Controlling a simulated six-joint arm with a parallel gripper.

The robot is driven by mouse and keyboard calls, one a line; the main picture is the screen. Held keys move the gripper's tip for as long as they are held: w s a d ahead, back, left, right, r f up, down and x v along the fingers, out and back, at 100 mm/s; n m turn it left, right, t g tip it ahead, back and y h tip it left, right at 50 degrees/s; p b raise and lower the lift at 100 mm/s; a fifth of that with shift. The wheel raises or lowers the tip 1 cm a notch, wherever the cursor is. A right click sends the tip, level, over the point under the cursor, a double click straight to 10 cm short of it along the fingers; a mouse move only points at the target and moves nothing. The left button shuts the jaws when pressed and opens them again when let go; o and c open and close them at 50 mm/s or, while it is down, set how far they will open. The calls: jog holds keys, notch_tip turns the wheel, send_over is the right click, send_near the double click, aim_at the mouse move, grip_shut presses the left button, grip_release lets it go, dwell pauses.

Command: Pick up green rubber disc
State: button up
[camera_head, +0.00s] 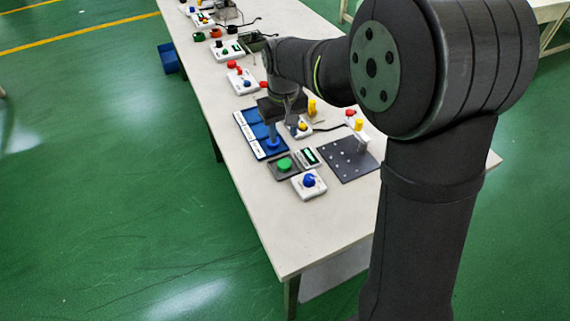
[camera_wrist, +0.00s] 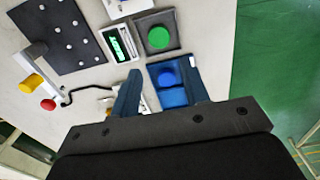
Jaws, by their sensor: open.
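The green rubber disc (camera_head: 284,164) lies in a dark square tray (camera_head: 296,171) on the white table. In the wrist view the green disc (camera_wrist: 158,38) shows whole, beyond my fingertips. My gripper (camera_wrist: 160,86) is open, with its two blue fingers spread wide and nothing held between them. In the head view my gripper (camera_head: 273,135) is over the blue tray, behind and a little left of the green disc. Its fingers partly hide each other there. I cannot tell its exact height.
A blue disc (camera_wrist: 166,78) lies in the blue tray (camera_head: 246,128), between my fingers in the wrist view. A device with a green display (camera_head: 309,157) stands right of the green disc. A blue-button box (camera_head: 309,184) is in front. A dark pegboard (camera_head: 347,160) lies to the right. The near table is clear.

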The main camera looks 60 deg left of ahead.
aim_at(284, 163)
notch_tip(284, 163, down, 12)
jog(key=shift+w+r, duration=0.1)
jog(key=shift+r, duration=0.1)
jog(key=c, duration=0.6)
